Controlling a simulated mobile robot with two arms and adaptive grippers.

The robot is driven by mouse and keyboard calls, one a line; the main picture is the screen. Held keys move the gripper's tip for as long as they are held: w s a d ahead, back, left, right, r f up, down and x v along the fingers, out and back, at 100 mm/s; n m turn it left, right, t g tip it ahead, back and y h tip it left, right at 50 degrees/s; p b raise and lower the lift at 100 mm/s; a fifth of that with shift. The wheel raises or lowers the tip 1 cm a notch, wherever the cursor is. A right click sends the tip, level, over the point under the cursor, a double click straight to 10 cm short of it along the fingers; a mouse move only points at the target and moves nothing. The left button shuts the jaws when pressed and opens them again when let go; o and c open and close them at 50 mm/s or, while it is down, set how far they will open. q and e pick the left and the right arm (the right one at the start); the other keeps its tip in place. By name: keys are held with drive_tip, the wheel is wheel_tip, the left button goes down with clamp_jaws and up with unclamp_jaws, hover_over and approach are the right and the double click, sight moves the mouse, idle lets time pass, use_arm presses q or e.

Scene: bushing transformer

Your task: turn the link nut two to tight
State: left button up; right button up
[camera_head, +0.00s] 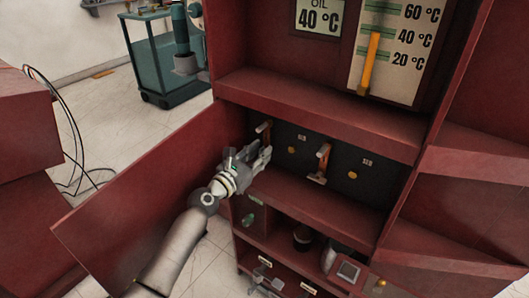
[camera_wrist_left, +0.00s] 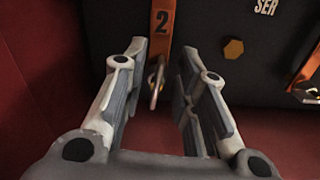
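The link marked 2 is an orange strip (camera_wrist_left: 163,22) on a dark panel. A metal nut or stud (camera_wrist_left: 155,82) shows at its lower end, between my fingers in the left wrist view. In the head view this link (camera_head: 264,128) is partly behind my left gripper (camera_head: 262,158). The left gripper is open, and it also shows in the left wrist view (camera_wrist_left: 158,75) with a gap on both sides of the nut. Whether the fingertips reach past the nut I cannot tell. My right gripper is not in view.
A second orange link (camera_head: 321,162) and yellow hex heads (camera_head: 352,175) sit on the panel to the right. Red ledges (camera_head: 320,110) lie above and below the recess. An open red door (camera_head: 140,215) stands left. A lower shelf holds small items (camera_head: 303,238).

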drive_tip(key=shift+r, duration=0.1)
use_arm(q)
clamp_jaws()
